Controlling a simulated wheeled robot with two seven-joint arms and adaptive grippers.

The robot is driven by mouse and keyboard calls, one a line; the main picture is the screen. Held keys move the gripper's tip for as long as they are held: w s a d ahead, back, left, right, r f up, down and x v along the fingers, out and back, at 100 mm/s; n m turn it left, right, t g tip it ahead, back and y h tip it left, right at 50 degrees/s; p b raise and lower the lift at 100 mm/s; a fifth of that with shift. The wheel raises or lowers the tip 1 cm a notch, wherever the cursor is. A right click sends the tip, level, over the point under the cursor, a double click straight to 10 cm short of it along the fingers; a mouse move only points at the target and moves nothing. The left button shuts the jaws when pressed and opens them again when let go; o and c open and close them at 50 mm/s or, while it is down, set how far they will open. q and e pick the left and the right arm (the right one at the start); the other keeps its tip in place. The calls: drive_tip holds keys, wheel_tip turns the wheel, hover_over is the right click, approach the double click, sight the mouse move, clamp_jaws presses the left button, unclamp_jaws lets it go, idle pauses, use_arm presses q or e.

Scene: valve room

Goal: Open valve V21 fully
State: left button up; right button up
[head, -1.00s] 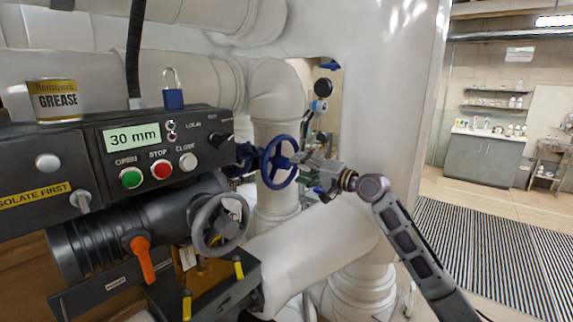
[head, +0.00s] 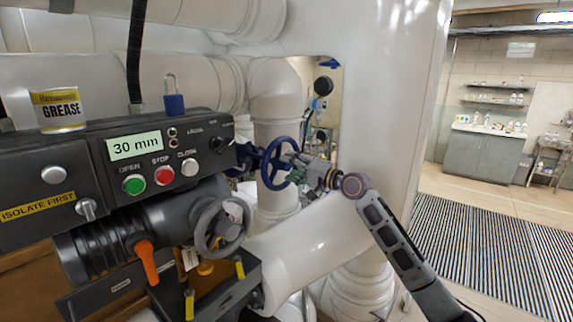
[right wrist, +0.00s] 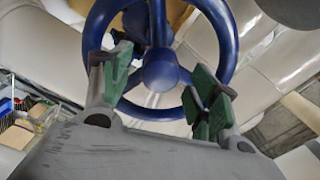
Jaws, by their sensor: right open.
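A blue spoked handwheel (head: 280,163) stands upright in front of the white pipes, right of the dark control box. No V21 label is readable on it. My right gripper (head: 297,166) is at the right side of this wheel, its jaws open and empty. In the right wrist view the blue wheel (right wrist: 158,68) fills the upper middle, hub between my green-padded fingers (right wrist: 160,90). The lower rim passes behind the fingertips; I cannot tell whether they touch it. A grey handwheel (head: 221,226) sits on the actuator at left. My left gripper is out of view.
The control box (head: 150,165) shows 30 mm on its display, with green, red and grey buttons. A grease tin (head: 58,109) and blue padlock (head: 174,103) are on top. An orange lever (head: 146,262) hangs below. A large white pipe (head: 310,240) runs under my right gripper.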

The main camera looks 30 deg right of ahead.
drive_tip(key=shift+x, duration=1)
drive_tip(key=shift+c, duration=0.3)
drive_tip(key=shift+s+r, duration=0.1)
drive_tip(key=shift+r, duration=0.05)
drive_tip(key=c, duration=1.1)
